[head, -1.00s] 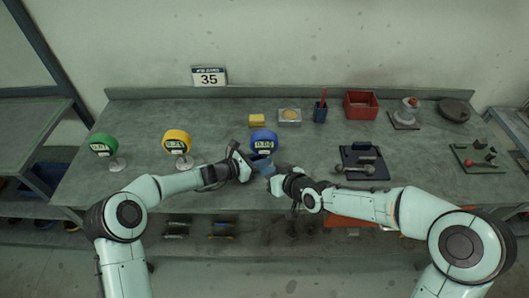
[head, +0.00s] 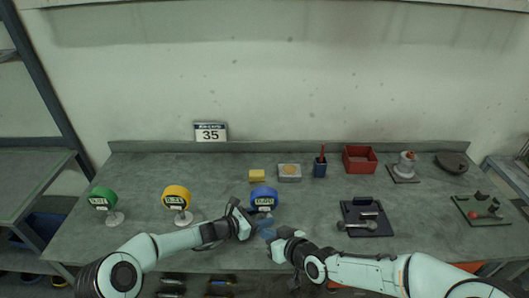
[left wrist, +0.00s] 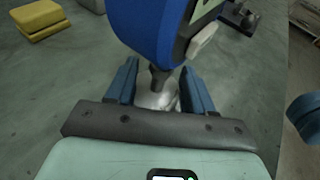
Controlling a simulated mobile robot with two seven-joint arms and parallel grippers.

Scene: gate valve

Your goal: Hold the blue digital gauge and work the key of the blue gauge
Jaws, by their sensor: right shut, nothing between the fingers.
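The blue digital gauge (head: 262,196) stands upright on the bench, its display facing the front. In the left wrist view its blue body (left wrist: 145,25) fills the top, with a dark stem above a silver base. A pale piece (left wrist: 203,41) sticks out low on its face; I cannot tell for sure that it is the key. My left gripper (left wrist: 159,80) has its blue fingers on either side of the stem, with gaps showing. My right gripper (head: 268,233) is shut and empty, just in front of the gauge. Its blue fingertips show at the left wrist view's right edge (left wrist: 306,115).
A yellow gauge (head: 176,197) and a green gauge (head: 103,198) stand to the left. Behind are a yellow block (head: 257,175), a grey box (head: 289,173), a blue cup (head: 320,168) and a red bin (head: 360,159). A dark tray (head: 366,217) lies to the right.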

